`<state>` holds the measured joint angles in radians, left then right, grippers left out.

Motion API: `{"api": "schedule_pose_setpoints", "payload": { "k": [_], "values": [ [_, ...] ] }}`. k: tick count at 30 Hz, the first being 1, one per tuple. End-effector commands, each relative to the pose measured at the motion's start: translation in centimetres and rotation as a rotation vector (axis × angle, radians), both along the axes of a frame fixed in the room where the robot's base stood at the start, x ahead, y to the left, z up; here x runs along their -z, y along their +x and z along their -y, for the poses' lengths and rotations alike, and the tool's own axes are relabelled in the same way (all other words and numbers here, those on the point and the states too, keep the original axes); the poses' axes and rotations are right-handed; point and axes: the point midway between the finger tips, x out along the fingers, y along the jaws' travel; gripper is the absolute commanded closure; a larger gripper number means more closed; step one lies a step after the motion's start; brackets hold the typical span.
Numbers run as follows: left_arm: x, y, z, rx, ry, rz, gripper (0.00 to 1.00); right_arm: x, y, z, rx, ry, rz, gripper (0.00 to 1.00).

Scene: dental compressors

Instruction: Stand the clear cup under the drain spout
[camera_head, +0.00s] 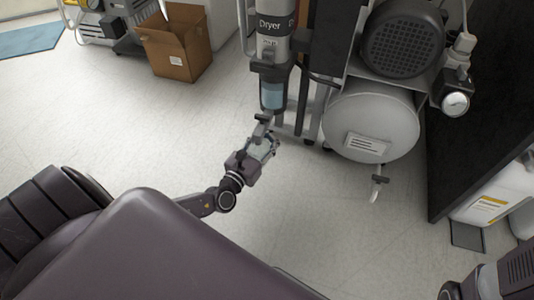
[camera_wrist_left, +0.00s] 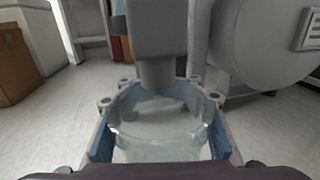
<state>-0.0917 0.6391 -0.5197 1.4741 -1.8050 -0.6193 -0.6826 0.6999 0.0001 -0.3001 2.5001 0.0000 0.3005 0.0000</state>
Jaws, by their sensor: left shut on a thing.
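The clear cup (camera_wrist_left: 160,143) is upright between the blue-padded fingers of my left gripper (camera_head: 265,147). The gripper is shut on the cup, and the cup shows only faintly in the head view. A grey drain spout (camera_wrist_left: 158,75) hangs below the dryer (camera_head: 272,45) and its clear bowl (camera_head: 272,96). In the wrist view the spout's lower end overlaps the far part of the cup's mouth. I cannot tell its height above the rim, nor whether the cup touches the floor.
A compressor tank (camera_head: 372,125) with its own small drain valve (camera_head: 378,181) stands right of the dryer. A gauge (camera_head: 455,103) and a dark panel (camera_head: 475,120) are farther right. A cardboard box (camera_head: 178,45) stands back left. The floor (camera_head: 120,115) left of my gripper is clear.

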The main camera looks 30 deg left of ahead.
Motion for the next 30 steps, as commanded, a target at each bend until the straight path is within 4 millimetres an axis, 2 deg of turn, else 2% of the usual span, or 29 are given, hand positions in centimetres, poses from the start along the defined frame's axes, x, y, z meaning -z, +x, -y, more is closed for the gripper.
{"api": "schedule_pose_setpoints", "payload": {
  "k": [12, 17, 24, 30],
  "values": [
    [6.2, 0.0, 0.0, 0.0, 0.002, 0.0, 0.95, 5.0, 0.0, 0.0, 0.0, 0.0, 0.0, 0.72],
    [7.1, 0.0, 0.0, 0.0, 0.0, -0.001, 0.95, 5.6, 0.0, 0.0, 0.0, 0.0, 0.0, 0.72],
    [10.1, 0.0, 0.0, 0.0, 0.002, -0.001, 0.95, 8.1, -0.1, 0.0, 0.0, 0.0, 0.001, 0.72],
    [10.0, 0.0, 0.0, 0.0, 0.001, 0.0, 0.95, 7.9, 0.0, 0.0, 0.0, -0.001, 0.0, 0.72]
  ]
}}
